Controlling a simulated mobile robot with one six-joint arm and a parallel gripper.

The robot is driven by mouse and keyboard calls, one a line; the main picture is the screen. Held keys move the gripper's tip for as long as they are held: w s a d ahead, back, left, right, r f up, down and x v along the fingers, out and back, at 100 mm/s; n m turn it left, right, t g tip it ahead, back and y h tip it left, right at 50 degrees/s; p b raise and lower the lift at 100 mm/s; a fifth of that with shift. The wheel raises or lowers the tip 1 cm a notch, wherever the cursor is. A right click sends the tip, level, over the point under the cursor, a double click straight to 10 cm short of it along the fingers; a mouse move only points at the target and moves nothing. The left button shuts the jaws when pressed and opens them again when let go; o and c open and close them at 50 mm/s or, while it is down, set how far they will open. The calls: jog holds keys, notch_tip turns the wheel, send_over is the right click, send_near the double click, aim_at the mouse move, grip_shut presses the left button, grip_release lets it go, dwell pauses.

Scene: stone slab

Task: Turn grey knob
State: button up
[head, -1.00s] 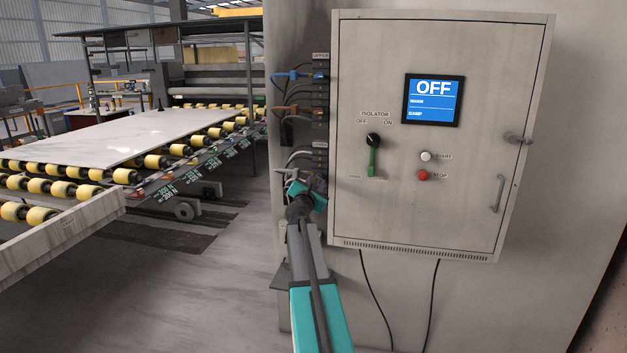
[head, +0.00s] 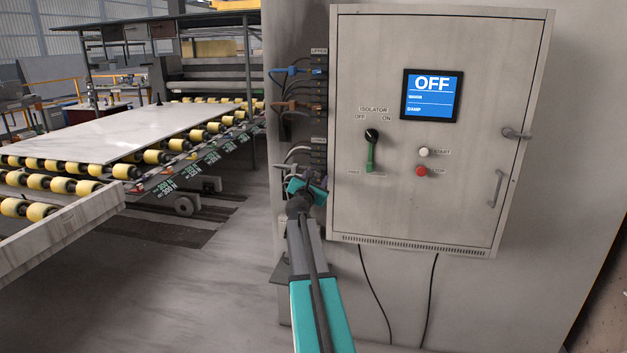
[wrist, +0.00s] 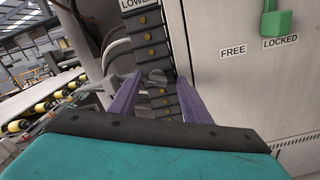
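A grey knob-like latch (head: 515,134) sits on the right edge of the closed cabinet door (head: 470,190). My gripper (wrist: 157,92) is well left of it, by the cabinet's left side. Its two purple fingers are apart in the wrist view, on either side of the dark column of terminals (wrist: 153,48) under the LOWER label. A small grey rounded part (wrist: 157,76) shows between the fingers. I cannot tell whether it is a knob or whether anything touches it. In the head view my wrist partly hides the gripper (head: 316,182).
The screen (head: 432,95) reads OFF. White and red buttons sit below it. Cables (head: 295,72) plug into the terminals. A roller conveyor stands left.

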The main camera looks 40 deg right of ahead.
jog(key=shift+w, duration=0.1)
jog(key=shift+a, duration=0.1)
jog(key=shift+a+f, duration=0.1)
jog(key=shift+a, duration=0.2)
jog(key=b+v, duration=0.2)
jog(key=v, duration=1.1)
jog(key=shift+b, duration=0.4)
dwell(0.4)
